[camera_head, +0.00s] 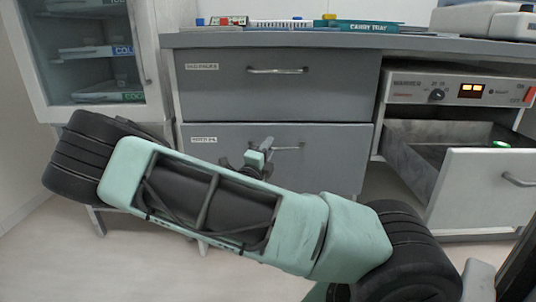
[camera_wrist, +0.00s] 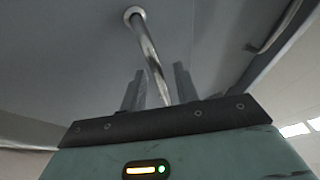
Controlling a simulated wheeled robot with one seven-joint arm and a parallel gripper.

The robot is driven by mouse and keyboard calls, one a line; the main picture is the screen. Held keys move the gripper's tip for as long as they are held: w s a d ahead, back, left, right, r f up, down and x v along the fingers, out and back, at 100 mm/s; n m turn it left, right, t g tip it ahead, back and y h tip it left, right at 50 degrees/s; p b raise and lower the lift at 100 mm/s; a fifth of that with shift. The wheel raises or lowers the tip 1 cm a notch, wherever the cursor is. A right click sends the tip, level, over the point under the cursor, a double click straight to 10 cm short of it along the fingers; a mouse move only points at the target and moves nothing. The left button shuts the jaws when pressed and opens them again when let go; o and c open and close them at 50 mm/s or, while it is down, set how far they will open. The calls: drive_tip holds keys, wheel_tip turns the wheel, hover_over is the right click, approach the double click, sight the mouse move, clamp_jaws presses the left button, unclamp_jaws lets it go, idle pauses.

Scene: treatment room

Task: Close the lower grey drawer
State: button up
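The lower grey drawer (camera_head: 335,165) is under the upper grey drawer (camera_head: 330,97) in the head view. Its front looks about in line with the upper one; I cannot tell whether a small gap stands behind it. Its bar handle (camera_head: 288,148) is partly behind my gripper (camera_head: 262,158). In the wrist view the metal handle (camera_wrist: 143,38) runs down between the two fingers of my gripper (camera_wrist: 158,88). The fingers stand apart, one on each side of the bar. My arm hides the lower part of the drawer front.
At right, a white drawer (camera_head: 488,190) with a metal inside stands pulled out below a warmer panel (camera_head: 460,92). A glass-door cabinet (camera_head: 95,55) stands at left. Trays and small items lie on the counter (camera_head: 300,40). Pale floor (camera_head: 140,250) is open in front.

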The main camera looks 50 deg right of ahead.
sight(275, 134)
drive_tip(key=shift+d, duration=0.2)
clamp_jaws()
drive_tip(key=w+d+p, duration=0.1)
drive_tip(key=p, duration=0.4)
drive_tip(key=w+d+p, duration=0.1)
drive_tip(key=p, duration=0.4)
drive_tip(key=shift+w+d+r, duration=0.15)
drive_tip(key=shift+w+r, duration=0.25)
drive_tip(key=shift+f, duration=0.1)
drive_tip(key=shift+d, duration=0.1)
